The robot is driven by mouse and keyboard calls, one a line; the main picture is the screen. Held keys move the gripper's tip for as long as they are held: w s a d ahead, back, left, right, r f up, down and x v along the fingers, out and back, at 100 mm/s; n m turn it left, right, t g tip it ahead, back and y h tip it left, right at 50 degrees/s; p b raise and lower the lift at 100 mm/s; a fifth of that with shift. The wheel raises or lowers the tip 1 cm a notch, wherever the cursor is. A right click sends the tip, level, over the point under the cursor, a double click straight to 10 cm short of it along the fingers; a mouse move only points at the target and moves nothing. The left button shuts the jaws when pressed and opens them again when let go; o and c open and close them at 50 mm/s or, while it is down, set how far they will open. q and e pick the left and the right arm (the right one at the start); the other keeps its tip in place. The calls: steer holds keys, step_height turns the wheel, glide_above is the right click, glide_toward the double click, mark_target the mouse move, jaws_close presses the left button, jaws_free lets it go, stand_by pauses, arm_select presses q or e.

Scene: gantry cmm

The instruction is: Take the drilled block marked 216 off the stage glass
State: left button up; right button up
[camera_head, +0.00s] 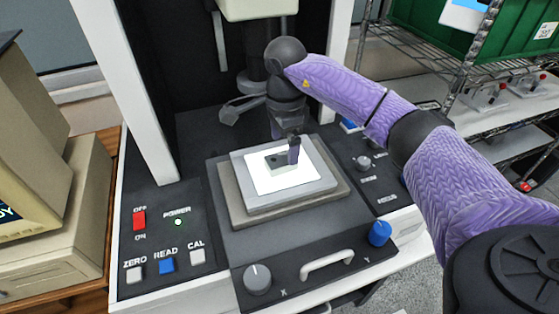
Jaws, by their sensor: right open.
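My right gripper (286,157) reaches down from above, at the end of the purple arm. Its jaws are open at the block, with one dark finger in front of the block's right end. The other finger is hard to make out, and I cannot tell whether either touches the block. My left gripper is not in view.
The stage (240,208) is a stepped grey plate on the black machine base. A white upright (145,90) stands at left. Blue knob (380,233), grey knob (257,278) and white handle (327,264) line the front. A wire rack (500,75) with a green bin stands at right.

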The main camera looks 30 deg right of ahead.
mark_target(283, 158)
step_height(283, 158, down, 4)
steer(key=shift+a+f, duration=0.1)
jaws_close()
stand_by(0.4)
